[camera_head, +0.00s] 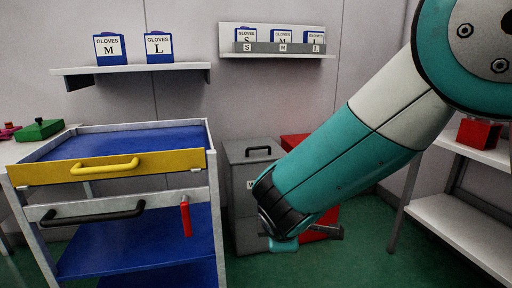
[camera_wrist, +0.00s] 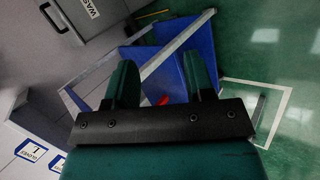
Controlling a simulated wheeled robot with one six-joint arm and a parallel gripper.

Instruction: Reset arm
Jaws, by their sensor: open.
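My arm reaches from the upper right down to the middle of the head view. My gripper is mostly hidden behind the wrist there. In the wrist view my gripper (camera_wrist: 160,88) shows two dark green fingers standing apart, with nothing between them. Behind the fingers are the blue surfaces of the cart (camera_wrist: 170,62) and a small red item. In the head view the cart (camera_head: 130,138) stands at the left, with a yellow-fronted top drawer and a grey lower front with a black handle.
A grey bin (camera_head: 240,200) and a red bin (camera_head: 322,220) stand behind my arm. A wall shelf (camera_head: 135,69) holds two glove boxes; another shelf (camera_head: 276,50) holds several. A white rack (camera_head: 465,225) with a red box (camera_head: 478,134) stands right.

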